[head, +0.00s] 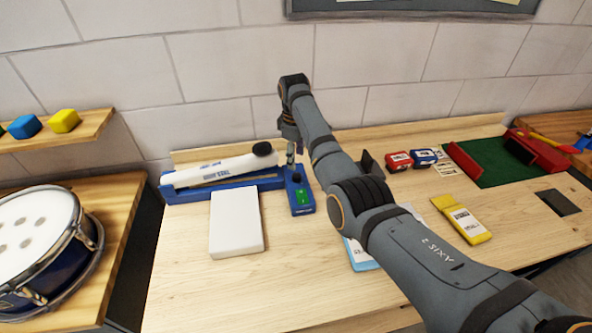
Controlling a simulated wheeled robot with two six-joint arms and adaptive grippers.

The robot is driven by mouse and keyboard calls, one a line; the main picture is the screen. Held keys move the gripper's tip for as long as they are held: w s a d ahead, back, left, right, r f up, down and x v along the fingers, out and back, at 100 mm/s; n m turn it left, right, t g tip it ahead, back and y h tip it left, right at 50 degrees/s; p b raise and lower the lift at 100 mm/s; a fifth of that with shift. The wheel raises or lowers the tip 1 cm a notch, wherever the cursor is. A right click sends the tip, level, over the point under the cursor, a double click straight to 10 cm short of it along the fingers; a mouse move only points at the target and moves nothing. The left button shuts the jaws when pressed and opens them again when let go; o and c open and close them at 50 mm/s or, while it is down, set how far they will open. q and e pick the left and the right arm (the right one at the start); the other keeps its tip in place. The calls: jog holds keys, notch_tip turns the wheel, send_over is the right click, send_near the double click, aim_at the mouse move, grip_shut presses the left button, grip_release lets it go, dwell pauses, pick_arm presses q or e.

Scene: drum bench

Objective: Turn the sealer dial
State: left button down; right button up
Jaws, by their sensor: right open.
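The sealer (223,172) stands at the back left of the bench, with a blue base, a long white arm raised at a slant and a black round knob at the arm's right end. A blue control box (302,197) with a green patch is at its right end. My right gripper (291,158) points down just above the back of this box; it is open, and its fingers are small and partly hidden. My left gripper is out of view.
A white slab (236,222) lies in front of the sealer. Red (398,161) and blue (423,157) boxes, a yellow packet (462,218) and a green mat (500,165) lie to the right. A drum (38,240) sits left. My right arm hides the bench's middle.

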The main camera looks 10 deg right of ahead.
send_over(297, 175)
jog(key=f, duration=0.4)
jog(key=shift+s+a+f, duration=0.2)
jog(key=shift+s+f, duration=0.05)
jog(key=shift+f, duration=0.05)
jog(key=f, duration=0.3)
jog(key=shift+w+d+f, duration=0.1)
jog(key=shift+w+f, duration=0.15)
jog(key=shift+f, duration=0.15)
jog(key=shift+s+f, duration=0.1)
jog(key=shift+f, duration=0.05)
jog(key=shift+c, duration=1.1)
jog(key=c, duration=0.5)
grip_shut()
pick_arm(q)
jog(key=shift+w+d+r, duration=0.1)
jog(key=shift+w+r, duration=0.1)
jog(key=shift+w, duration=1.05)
